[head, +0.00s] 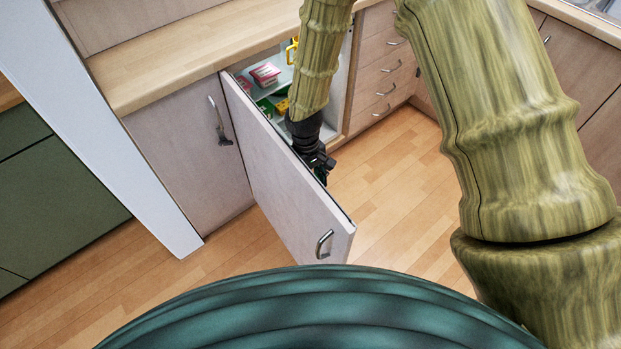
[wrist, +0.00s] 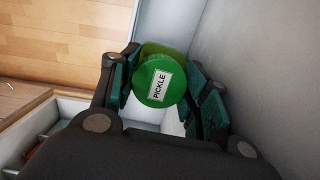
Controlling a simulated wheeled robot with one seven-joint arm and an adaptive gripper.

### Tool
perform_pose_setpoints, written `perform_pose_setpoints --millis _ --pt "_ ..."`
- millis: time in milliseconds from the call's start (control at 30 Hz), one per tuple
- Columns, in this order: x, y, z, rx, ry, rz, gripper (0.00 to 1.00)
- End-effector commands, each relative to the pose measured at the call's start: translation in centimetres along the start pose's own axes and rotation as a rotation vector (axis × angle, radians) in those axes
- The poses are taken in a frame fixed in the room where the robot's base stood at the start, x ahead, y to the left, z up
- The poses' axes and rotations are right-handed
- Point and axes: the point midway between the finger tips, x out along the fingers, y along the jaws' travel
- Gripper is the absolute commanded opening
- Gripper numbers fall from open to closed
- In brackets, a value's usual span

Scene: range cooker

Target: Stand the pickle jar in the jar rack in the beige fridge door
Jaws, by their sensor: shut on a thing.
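The pickle jar (wrist: 153,82) shows in the wrist view with its round green lid and white PICKLE label facing the camera. My gripper (head: 319,164) is shut on the jar, with a finger on each side of it. In the head view my gripper is at the inner side of the open beige fridge door (head: 282,173), and the jar is not clear there. The door's inner face (wrist: 272,62) is grey at the right of the wrist view. Pale surfaces show around the jar, but I cannot tell whether they belong to the jar rack or whether the jar's base touches anything.
The fridge interior (head: 270,90) holds several packets, including a red and white box (head: 265,74). A wooden counter (head: 170,65) runs above it, with drawers (head: 385,70) to the right. The wood floor (head: 395,165) right of the door is clear.

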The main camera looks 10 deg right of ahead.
Motion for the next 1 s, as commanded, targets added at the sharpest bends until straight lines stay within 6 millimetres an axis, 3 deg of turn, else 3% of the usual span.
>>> perform_pose_setpoints --millis 1000 --pt "0.89 -0.01 -0.13 0.0 0.0 0.0 0.0"
